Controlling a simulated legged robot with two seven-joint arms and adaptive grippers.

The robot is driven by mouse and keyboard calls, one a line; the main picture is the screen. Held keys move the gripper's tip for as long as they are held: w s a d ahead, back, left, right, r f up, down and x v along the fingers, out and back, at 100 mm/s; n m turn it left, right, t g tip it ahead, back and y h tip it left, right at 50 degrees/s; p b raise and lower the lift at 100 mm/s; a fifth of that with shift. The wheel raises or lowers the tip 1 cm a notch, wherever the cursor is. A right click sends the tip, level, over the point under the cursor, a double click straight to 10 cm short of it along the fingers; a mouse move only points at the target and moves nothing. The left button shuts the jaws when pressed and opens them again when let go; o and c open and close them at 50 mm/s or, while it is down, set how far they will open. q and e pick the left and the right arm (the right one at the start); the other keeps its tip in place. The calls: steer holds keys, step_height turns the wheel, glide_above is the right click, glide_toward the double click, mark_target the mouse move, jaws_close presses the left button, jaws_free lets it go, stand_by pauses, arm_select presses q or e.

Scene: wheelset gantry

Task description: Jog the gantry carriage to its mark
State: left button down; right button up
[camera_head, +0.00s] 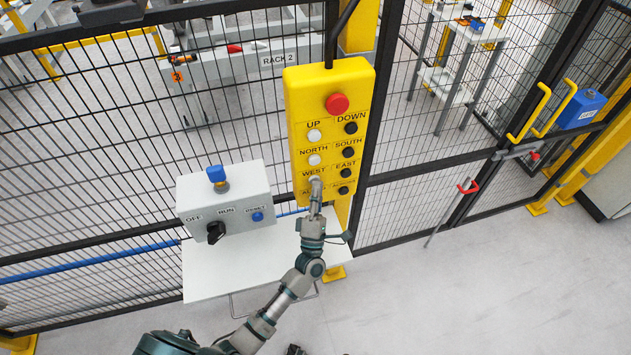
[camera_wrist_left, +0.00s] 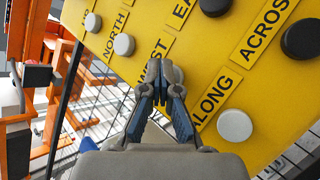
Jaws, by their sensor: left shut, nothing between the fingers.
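A yellow pendant (camera_head: 328,95) hangs upright in front of the mesh fence, with a red stop button (camera_head: 337,103) at its top. Below are rows of white and black buttons labelled UP, DOWN, NORTH, SOUTH, WEST and EAST, with a lower row partly hidden. My left gripper (camera_head: 316,184) is shut and empty, its tips at the WEST button, which they cover. In the left wrist view the closed fingertips (camera_wrist_left: 161,74) are over the WEST spot on the yellow panel (camera_wrist_left: 225,68); whether they press it I cannot tell. I cannot make out the gantry carriage or its mark.
A grey control box (camera_head: 245,184) with a blue knob (camera_head: 216,174), a black OFF/RUN switch (camera_head: 215,232) and a blue RESET button (camera_head: 257,216) sits left of the pendant, above a white shelf (camera_head: 215,278). The black mesh fence stands behind. A gate with yellow handles (camera_head: 542,108) is at right.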

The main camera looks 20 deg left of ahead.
arm_select(q)
steer(key=shift+s+d, duration=0.45)
steer(key=shift+s, duration=0.25)
steer(key=shift+s, duration=0.1)
steer(key=s+d, duration=0.1)
steer(key=s, duration=0.1)
steer(key=s+d+p, duration=0.1)
steer(key=s, duration=0.1)
steer(key=shift+d, duration=0.4)
steer(key=shift+f, duration=0.1)
stand_by(0.4)
